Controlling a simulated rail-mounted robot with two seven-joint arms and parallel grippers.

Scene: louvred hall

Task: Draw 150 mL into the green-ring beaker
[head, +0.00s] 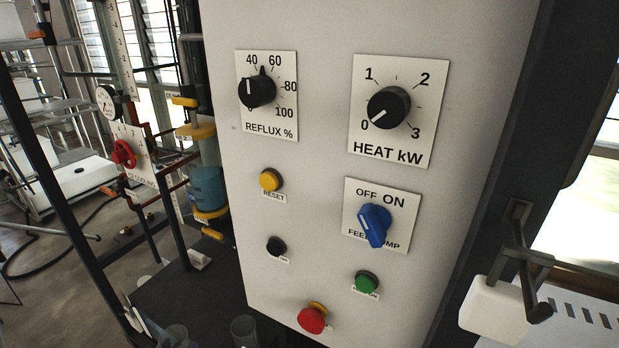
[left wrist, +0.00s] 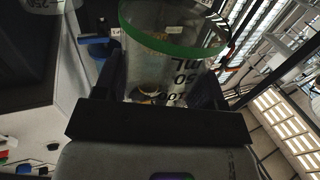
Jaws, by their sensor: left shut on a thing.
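The green-ring beaker (left wrist: 165,65) is clear glass with a green band near its mouth and black volume marks. It fills the upper middle of the left wrist view. My left gripper (left wrist: 158,85) is shut on it, with a dark finger on each side. Small yellowish spots show through the glass; I cannot tell whether there is liquid in it. I cannot make out the left gripper or this beaker clearly in the head view. My right gripper is not in view.
A pale control panel (head: 330,170) fills the middle of the head view. It carries a reflux knob (head: 258,92), a heat knob (head: 388,108), a blue feed pump switch (head: 375,225) and a red button (head: 312,319). Clear glassware (head: 244,331) stands at its lower left.

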